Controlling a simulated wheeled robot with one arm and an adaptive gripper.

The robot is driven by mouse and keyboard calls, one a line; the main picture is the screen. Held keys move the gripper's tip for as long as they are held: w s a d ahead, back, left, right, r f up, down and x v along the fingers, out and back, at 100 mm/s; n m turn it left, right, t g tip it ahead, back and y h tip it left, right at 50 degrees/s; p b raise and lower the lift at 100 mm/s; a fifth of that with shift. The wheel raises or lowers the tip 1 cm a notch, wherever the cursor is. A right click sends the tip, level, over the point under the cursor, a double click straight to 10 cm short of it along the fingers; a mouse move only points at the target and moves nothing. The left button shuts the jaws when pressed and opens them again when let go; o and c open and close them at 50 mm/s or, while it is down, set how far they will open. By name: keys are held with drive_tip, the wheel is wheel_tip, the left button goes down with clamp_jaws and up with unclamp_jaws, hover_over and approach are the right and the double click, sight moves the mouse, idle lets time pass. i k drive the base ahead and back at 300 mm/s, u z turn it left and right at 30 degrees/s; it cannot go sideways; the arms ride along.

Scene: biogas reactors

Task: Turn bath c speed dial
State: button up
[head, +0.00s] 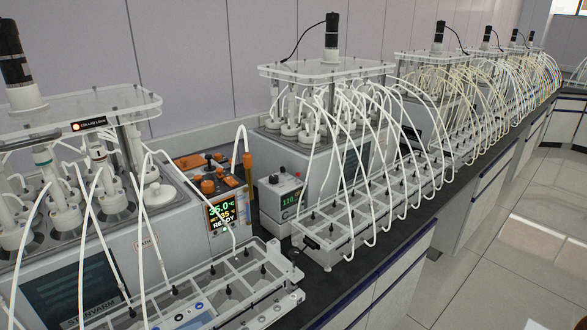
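A small grey control box (277,203) stands on the dark bench between two reactor units. It has a lit green readout (290,199) that seems to read 110, and below it a mark that looks like a C. Small dark and red parts sit on its top; I cannot tell which of them is a dial. Left of it, a grey and orange bath controller (222,205) shows 35.0 °C and READY. My gripper is not in view.
White tubes arch from the reactor units (325,85) to clear racks (345,228) along the bench front. A rack (215,290) fills the near bench. Similar units continue to the far right. The tiled floor (490,270) at right is clear.

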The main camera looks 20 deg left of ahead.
sight(273, 179)
drive_tip(key=i, duration=0.65)
drive_tip(key=u, duration=2.1)
